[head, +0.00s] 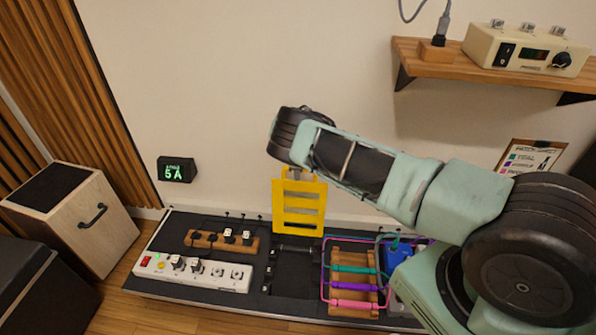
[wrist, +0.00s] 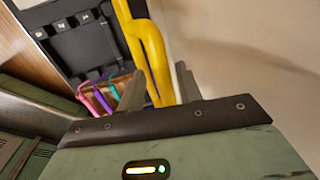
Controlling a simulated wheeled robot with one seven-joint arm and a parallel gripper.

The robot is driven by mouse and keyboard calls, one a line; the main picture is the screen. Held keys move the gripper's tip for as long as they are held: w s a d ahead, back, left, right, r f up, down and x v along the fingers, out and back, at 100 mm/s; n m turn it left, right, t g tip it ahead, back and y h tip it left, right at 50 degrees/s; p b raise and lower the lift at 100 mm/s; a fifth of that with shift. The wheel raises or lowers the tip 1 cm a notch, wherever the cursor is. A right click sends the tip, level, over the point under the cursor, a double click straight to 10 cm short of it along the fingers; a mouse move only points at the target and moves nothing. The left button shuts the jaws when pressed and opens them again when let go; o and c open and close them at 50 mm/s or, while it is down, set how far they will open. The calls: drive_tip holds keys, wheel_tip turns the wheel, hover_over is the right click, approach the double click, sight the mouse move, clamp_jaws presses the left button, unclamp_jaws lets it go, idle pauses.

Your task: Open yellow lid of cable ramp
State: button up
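The cable ramp (head: 297,284) is a dark channel in the black floor board. Its yellow lid (head: 300,210), a slotted plate, stands raised and roughly upright at the back of the channel, near the wall. My gripper (head: 293,174) is at the lid's top edge, partly hidden behind my wrist. In the wrist view the two grey fingers of my gripper (wrist: 160,88) stand apart, with the yellow lid (wrist: 155,50) running between them. The fingers look open around the lid's edge; whether either one touches it is not clear.
A white power strip (head: 195,272) and a wooden plug block (head: 222,240) lie left of the channel. A wooden rack with coloured cables (head: 352,285) and a blue box (head: 403,280) lie to the right. A wooden shelf (head: 480,66) holds a cream amp above right.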

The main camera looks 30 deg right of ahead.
drive_tip(key=shift+r, duration=0.1)
wheel_tip(320, 180, up, 17)
drive_tip(key=s+a+p, duration=0.1)
drive_tip(key=s+p, duration=0.1)
drive_tip(key=shift+s+a, duration=0.2)
drive_tip(key=shift+a, duration=0.15)
idle(0.4)
